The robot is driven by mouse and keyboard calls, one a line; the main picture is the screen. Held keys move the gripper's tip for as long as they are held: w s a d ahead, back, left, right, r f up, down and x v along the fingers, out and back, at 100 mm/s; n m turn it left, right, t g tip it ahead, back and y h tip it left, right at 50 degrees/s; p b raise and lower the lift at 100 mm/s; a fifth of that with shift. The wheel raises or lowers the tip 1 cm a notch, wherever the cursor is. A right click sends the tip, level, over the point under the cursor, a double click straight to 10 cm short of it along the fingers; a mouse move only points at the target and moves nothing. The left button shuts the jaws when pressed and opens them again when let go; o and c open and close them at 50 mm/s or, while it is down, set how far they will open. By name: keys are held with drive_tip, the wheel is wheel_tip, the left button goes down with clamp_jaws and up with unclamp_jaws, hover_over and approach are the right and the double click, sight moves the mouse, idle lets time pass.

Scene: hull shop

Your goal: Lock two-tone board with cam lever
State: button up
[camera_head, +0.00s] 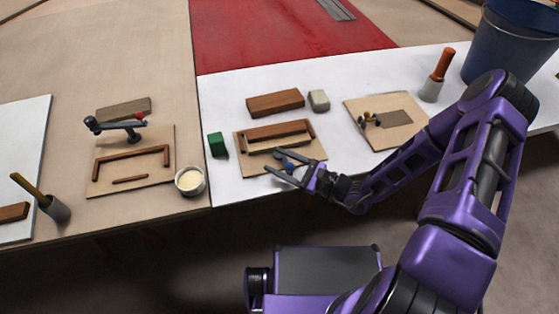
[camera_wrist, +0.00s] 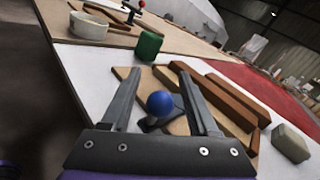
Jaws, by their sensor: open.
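The middle fixture is a light wooden base (camera_head: 310,153) with a brown frame (camera_head: 247,139) along its back. A cam lever with a blue knob (camera_head: 289,166) stands near its front edge; the knob (camera_wrist: 160,104) also shows in the wrist view. My gripper (camera_head: 268,161) is open, with one finger on each side of the blue knob; I cannot tell whether they touch it. The fingers hide part of the lever. A brown wooden block (camera_head: 275,103) lies behind the fixture. I cannot tell for sure which piece is the two-tone board, or whether it sits in the frame.
A green block (camera_head: 217,144) and a cream-filled cup (camera_head: 190,181) stand left. A pale block (camera_head: 319,100) lies behind. The left fixture (camera_head: 130,188) has a red-knobbed lever (camera_head: 139,116). A board with brass parts (camera_head: 397,118) and a blue bucket (camera_head: 508,45) are right.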

clamp_jaws()
idle(1.4)
